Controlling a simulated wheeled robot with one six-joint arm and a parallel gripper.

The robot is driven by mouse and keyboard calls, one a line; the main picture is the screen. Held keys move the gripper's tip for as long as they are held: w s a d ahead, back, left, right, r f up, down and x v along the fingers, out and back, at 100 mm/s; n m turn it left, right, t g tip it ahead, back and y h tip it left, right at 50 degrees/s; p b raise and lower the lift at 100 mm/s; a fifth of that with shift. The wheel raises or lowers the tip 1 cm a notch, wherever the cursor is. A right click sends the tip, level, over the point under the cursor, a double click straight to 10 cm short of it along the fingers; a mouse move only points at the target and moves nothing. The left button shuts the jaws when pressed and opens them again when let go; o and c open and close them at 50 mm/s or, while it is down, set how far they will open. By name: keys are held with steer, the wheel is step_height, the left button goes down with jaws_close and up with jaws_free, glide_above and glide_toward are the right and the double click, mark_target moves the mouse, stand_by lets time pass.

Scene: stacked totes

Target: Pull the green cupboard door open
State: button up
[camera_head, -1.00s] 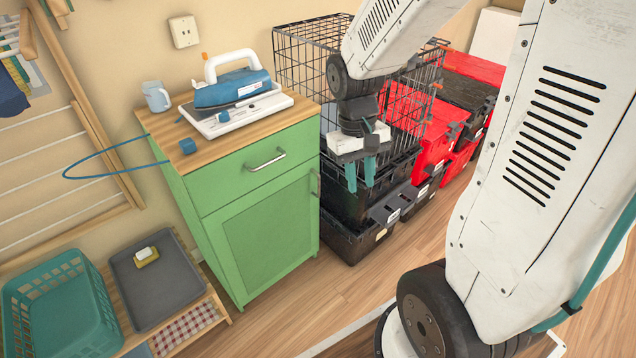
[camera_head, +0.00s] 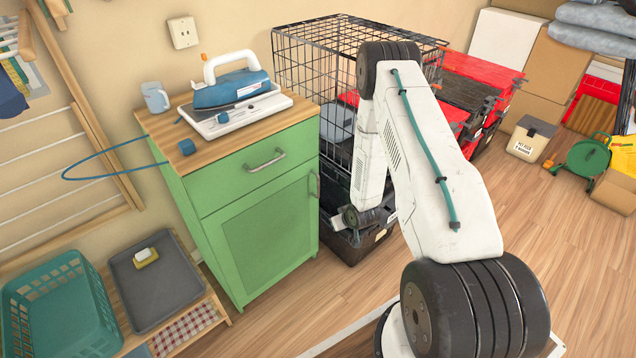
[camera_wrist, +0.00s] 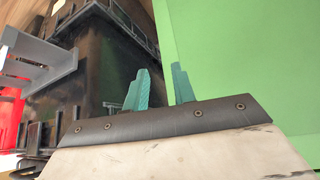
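The green cupboard door (camera_head: 268,232) is shut, flush with the cupboard front under a drawer. Its upright metal handle (camera_head: 314,184) is near the door's right edge. A flat green surface of the cupboard (camera_wrist: 245,60) fills the right of the wrist view; I cannot tell which panel it is. My gripper's two teal fingers (camera_wrist: 160,88) stand apart with nothing visible between them. The right finger overlaps the green surface's edge; contact cannot be told. In the head view the wrist is low, right of the door, and the fingers are hidden. The handle is not visible in the wrist view.
A wire crate (camera_head: 318,70) and dark stacked totes (camera_head: 345,245) stand close to the cupboard's right. An iron (camera_head: 232,88) and mug (camera_head: 156,97) rest on its top. A low bench with a teal basket (camera_head: 62,305) is at left. The floor before the door is clear.

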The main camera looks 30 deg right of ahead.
step_height(320, 180, down, 2)
steer(key=w+t, duration=0.2)
steer(key=t, duration=0.2)
step_height(320, 180, up, 10)
steer(key=t, duration=0.7)
glide_above(318, 196)
steer(key=shift+w+d+n, duration=0.15)
steer(key=shift+w+n, duration=0.15)
steer(key=shift+n, duration=0.1)
jaws_close()
